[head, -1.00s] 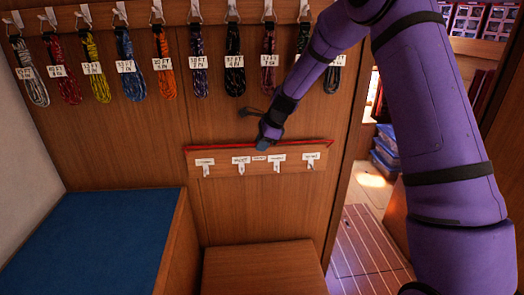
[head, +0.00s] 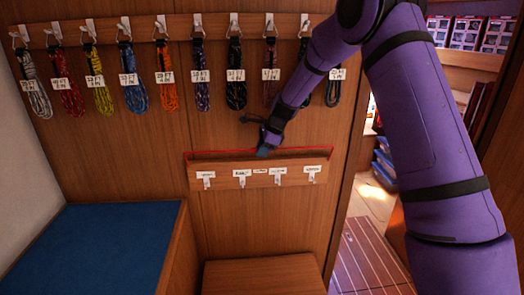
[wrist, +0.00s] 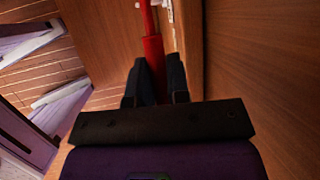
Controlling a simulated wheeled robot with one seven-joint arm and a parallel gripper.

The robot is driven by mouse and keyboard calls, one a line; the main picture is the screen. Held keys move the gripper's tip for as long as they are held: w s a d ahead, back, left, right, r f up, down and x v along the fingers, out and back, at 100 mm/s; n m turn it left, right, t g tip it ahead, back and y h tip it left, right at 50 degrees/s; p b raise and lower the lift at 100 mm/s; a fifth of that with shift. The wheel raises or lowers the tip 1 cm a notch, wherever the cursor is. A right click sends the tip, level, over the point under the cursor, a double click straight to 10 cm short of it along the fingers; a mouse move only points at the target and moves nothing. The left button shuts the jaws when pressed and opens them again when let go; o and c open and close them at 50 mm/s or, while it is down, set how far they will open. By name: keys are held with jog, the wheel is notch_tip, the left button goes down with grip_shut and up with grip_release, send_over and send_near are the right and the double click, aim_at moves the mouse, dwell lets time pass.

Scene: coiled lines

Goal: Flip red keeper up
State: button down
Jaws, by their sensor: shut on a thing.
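The red keeper (head: 220,153) is a long thin red bar above the lower wooden hook board (head: 225,181). A narrow gap shows between the bar and the board's top edge. My gripper (head: 264,152) reaches down to the bar a little right of its middle. In the wrist view the red keeper (wrist: 152,48) runs between the two dark fingers of my gripper (wrist: 155,85), which are shut on it. The part of the bar deep between the fingers is hidden.
The lower board carries several labelled white hooks (head: 241,178) with no coils. Above, coiled lines (head: 130,85) with tags hang from an upper rack (head: 175,27). A blue-topped bench (head: 90,245) stands at left, a wooden box (head: 263,275) below. A doorway opens at right.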

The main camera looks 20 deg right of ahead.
jog(key=shift+d, duration=0.1)
jog(key=c, duration=1.1)
grip_release()
jog(key=shift+s+d+r, duration=0.1)
jog(key=shift+d+r, duration=0.05)
jog(key=shift+r, duration=0.4)
jog(key=s+d+r, duration=0.1)
jog(key=s+d, duration=0.6)
jog(key=d, duration=0.3)
jog(key=shift+s+d+r, duration=0.2)
jog(key=shift+s+r, duration=0.05)
jog(key=shift+r, duration=0.05)
jog(key=shift+c, duration=0.2)
